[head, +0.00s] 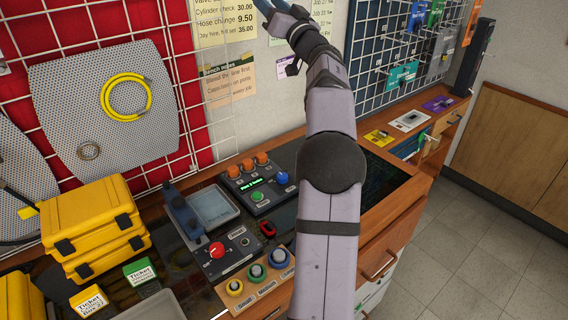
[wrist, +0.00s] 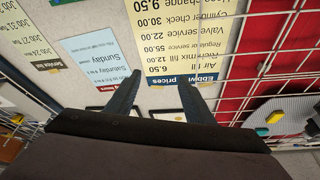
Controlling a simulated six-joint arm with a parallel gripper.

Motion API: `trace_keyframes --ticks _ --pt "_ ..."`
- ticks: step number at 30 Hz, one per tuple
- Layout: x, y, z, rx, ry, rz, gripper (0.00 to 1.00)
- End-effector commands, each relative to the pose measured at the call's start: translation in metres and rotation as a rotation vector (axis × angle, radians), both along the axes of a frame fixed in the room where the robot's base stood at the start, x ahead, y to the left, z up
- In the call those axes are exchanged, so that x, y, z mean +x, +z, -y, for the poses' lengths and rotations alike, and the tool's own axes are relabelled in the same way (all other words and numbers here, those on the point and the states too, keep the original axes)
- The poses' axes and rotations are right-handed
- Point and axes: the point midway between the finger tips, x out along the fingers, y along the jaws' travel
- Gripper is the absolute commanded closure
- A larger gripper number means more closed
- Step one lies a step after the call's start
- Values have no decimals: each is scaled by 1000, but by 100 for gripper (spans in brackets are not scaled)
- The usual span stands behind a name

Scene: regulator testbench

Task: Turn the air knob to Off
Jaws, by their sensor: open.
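A dark control panel (head: 238,259) on the bench carries a red knob (head: 217,250) and a small black switch. Behind it, a console (head: 254,193) has a lit green display, several orange knobs along its back, a blue knob (head: 282,178) and a green button (head: 256,197). My gripper (wrist: 160,80) is open and empty, pointing at the wall posters. In the head view it is at the top edge, partly cut off, high above the bench and apart from both panels.
Yellow cases (head: 93,226) and ticket boxes (head: 139,271) stand left of the panels. Sized ring fittings (head: 255,271) sit in front. A wire grid (head: 180,60) backs the bench. My arm hides part of the bench's right side.

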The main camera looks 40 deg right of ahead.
Motion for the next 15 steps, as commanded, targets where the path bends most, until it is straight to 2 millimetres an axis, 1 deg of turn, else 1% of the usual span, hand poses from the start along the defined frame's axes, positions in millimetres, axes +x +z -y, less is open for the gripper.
trace_keyframes --ticks 1,2,3,5,6,8,9,11,12,14,15 --pt "-6 -5 26 139 -67 15 52" --pt "-10 -11 42 229 -108 24 52" --pt "-16 -22 63 355 -160 33 52" --pt "-26 -47 91 543 -238 39 52" --pt "-33 -67 107 672 -285 40 52" --pt "-43 -104 125 864 -356 34 52" --pt "-49 -131 133 993 -401 27 52" --pt "-59 -172 139 1184 -467 12 52" --pt "-66 -199 139 1310 -509 0 52" --pt "-76 -239 132 1498 -569 -20 52" --pt "-82 -263 123 1619 -607 -36 52"
